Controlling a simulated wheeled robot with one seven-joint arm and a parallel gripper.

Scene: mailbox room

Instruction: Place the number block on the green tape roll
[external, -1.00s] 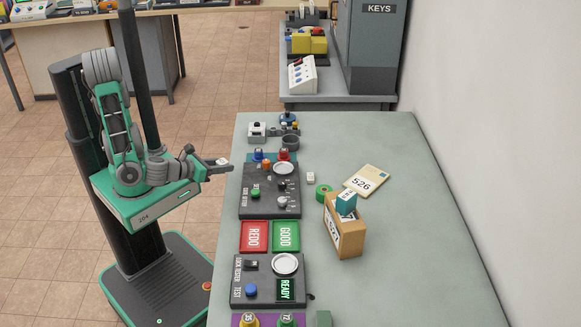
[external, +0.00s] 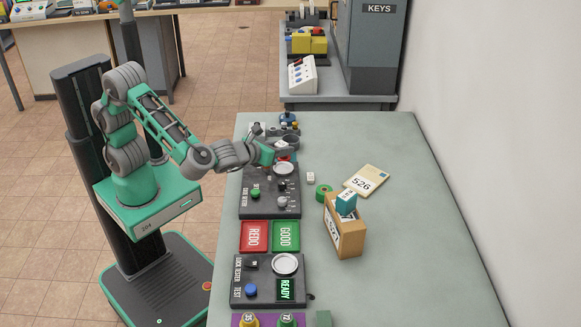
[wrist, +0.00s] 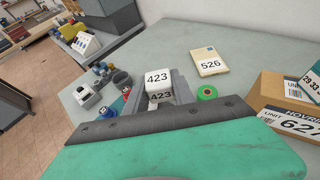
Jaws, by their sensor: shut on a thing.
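The number block (wrist: 158,77), white and marked 423, sits between my gripper's fingers (wrist: 162,90) in the wrist view, with 423 showing on two faces. My gripper (external: 286,147) is shut on it over the far end of the upper dark panel; the block itself is hard to make out in the external view. The green tape roll (external: 323,191) lies flat on the table, to the right of that panel. It also shows in the wrist view (wrist: 207,92), just right of my gripper and apart from the block.
A small white block (external: 310,177) lies beside the tape roll. A cardboard box (external: 350,240) and a card marked 526 (external: 366,179) are close on the right. The dark panel (external: 256,203) with knobs is on the left. The table's right side is clear.

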